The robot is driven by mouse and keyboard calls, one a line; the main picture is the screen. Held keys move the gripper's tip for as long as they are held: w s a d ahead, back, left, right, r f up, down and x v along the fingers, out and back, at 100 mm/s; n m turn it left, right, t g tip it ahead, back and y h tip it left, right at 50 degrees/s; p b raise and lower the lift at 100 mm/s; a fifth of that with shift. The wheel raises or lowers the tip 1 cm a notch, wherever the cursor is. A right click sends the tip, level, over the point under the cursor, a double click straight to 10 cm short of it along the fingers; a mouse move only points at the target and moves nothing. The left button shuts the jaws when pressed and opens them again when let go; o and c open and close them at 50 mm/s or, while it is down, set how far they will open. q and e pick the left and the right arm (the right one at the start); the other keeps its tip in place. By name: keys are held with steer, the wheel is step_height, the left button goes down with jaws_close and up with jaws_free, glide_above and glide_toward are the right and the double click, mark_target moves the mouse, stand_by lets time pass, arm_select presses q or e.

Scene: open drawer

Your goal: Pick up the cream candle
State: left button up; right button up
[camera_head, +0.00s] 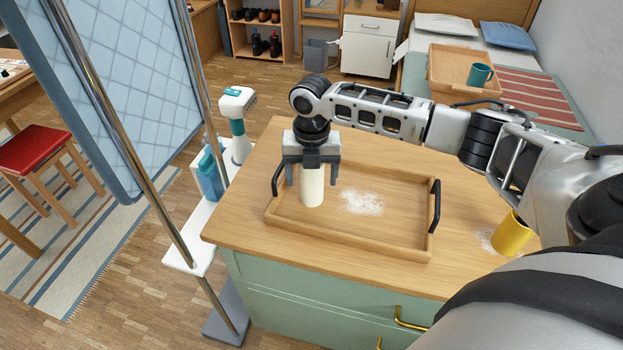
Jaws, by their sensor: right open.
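The cream candle (312,190) stands upright in the left part of a wooden tray (380,242) on the cabinet top. My right gripper (312,180) points straight down over the candle, with one finger on each side of its upper part. The right jaws are open, and gaps show between the fingers and the candle. The candle's top is hidden behind the gripper body. My left gripper is not in view.
The tray has black handles and a patch of white powder (361,201) right of the candle. A yellow cup (511,234) stands on the wooden top (270,148) at the right. A folding screen (135,80) with metal poles is at the left.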

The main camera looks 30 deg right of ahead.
steer(key=shift+c, duration=0.3)
steer(key=c, duration=1)
steer(key=shift+r, duration=0.1)
steer(key=shift+c, duration=0.8)
